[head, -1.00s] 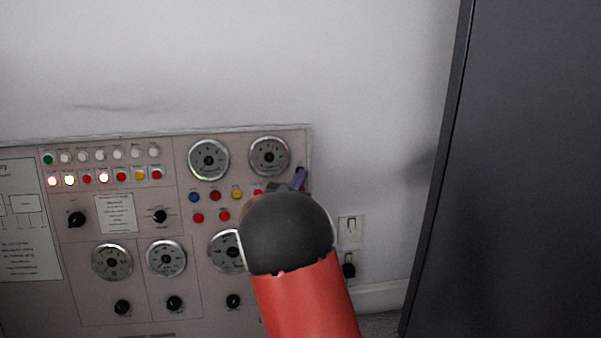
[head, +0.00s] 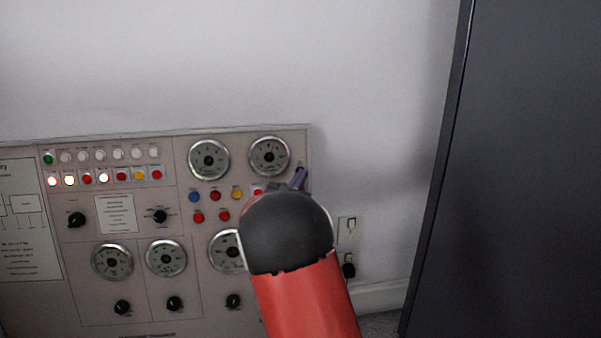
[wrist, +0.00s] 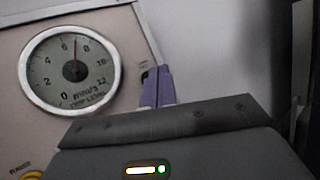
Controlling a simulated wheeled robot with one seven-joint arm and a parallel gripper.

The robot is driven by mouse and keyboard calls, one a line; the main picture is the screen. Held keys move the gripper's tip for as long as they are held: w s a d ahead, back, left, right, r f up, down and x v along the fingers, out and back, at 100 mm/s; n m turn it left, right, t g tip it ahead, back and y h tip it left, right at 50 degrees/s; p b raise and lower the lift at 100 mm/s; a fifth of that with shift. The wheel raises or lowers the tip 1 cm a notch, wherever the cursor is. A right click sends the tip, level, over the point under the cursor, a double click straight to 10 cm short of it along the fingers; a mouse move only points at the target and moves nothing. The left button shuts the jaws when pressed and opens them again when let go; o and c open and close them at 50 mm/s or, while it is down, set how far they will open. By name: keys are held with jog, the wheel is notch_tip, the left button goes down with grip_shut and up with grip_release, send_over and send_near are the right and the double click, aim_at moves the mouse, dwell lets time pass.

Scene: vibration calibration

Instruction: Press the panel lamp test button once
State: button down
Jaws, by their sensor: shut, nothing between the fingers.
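The control panel (head: 182,220) stands against the wall at lower left. My gripper (head: 299,178) is by the panel's upper right edge, right of the upper right gauge (head: 268,156). Its purple fingers are shut and empty, and they also show in the wrist view (wrist: 157,86). A small dark part (wrist: 145,76) under a tiny, unreadable label shows just left of the fingertips. It may be the lamp test button, but I cannot tell. Whether the fingers touch it is also unclear. My arm hides the panel's lower right part.
Lamp rows (head: 103,178) at upper left have a few lit. Coloured buttons (head: 215,196) sit below the upper gauges. A wall switch (head: 348,229) is right of the panel. A tall dark cabinet (head: 510,190) fills the right side. The wall above is clear.

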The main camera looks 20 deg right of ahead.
jog(key=shift+w, duration=0.15)
jog(key=shift+w+d+f, duration=0.1)
jog(key=shift+w+d, duration=0.05)
jog(key=shift+w, duration=0.1)
jog(key=shift+w+d, duration=0.1)
jog(key=shift+w, duration=0.25)
dwell(0.8)
jog(key=shift+s, duration=0.1)
jog(key=shift+s+a+b, duration=0.25)
jog(key=shift+s+b, duration=0.05)
jog(key=shift+s, duration=0.35)
jog(key=shift+s+a+r, duration=0.2)
jog(key=shift+s, duration=0.6)
jog(key=shift+s+a+r, duration=0.2)
jog(key=shift+s+a, duration=0.05)
jog(key=shift+s, duration=0.5)
jog(key=shift+s+a+r, duration=0.2)
jog(key=shift+s, duration=0.6)
